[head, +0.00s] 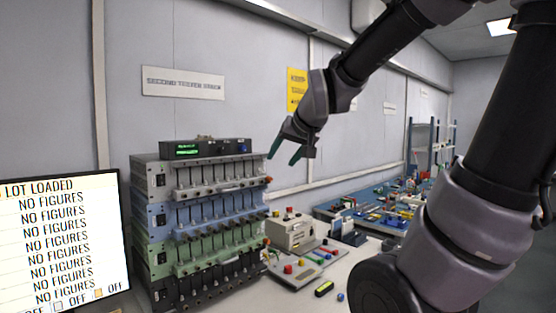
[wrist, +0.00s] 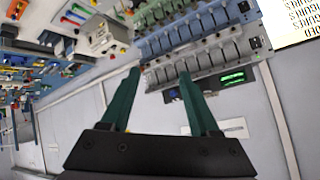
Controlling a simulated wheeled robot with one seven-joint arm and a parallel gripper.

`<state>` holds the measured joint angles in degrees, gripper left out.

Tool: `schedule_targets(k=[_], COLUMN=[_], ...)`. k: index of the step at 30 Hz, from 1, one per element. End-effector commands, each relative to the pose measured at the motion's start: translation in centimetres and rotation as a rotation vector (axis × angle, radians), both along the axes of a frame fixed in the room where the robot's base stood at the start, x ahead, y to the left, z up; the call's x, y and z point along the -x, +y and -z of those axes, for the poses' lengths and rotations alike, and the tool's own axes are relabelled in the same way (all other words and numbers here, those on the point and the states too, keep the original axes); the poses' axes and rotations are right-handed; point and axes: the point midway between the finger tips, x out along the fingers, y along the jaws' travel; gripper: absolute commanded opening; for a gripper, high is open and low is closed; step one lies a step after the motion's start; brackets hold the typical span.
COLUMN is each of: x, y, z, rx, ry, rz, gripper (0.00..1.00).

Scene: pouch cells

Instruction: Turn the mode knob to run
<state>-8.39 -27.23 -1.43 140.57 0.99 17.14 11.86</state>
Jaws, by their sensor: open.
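My gripper (head: 284,155) is open and empty, in the air to the right of the top of the tester stack. In the wrist view its two green fingers (wrist: 159,73) stand well apart, with the stack's top row behind them. The tester stack has grey, blue and green tiers (head: 205,213). A dark unit (head: 206,149) with a green lit display lies on top; the display also shows in the wrist view (wrist: 232,77). Small controls sit on the unit's front and on the tiers' ends. I cannot tell which one is the mode knob, or its setting.
A screen (head: 62,240) stands at the left. A beige box (head: 291,232) and a board with coloured buttons (head: 300,268) are right of the stack. A cluttered blue bench (head: 330,212) runs behind. The wall around my gripper is clear except for signs.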

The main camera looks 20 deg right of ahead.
Motion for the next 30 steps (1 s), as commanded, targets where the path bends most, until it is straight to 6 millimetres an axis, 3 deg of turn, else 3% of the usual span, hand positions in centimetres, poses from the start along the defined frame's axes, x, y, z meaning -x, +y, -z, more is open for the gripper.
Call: schedule_targets(k=[8,20,23,25,30], x=[2.5,2.6,1.3,-0.9,-8.9], y=[-0.8,-0.8,-1.0,-1.3,-1.0], z=[0.3,0.3,0.3,0.2,0.0], rx=[-0.015,-0.014,0.014,0.056,0.173], ry=[0.062,0.066,0.038,-0.009,-0.204], rz=[0.018,0.019,0.022,0.023,-0.027], gripper=[0.62,0.62,0.62,0.62,0.62])
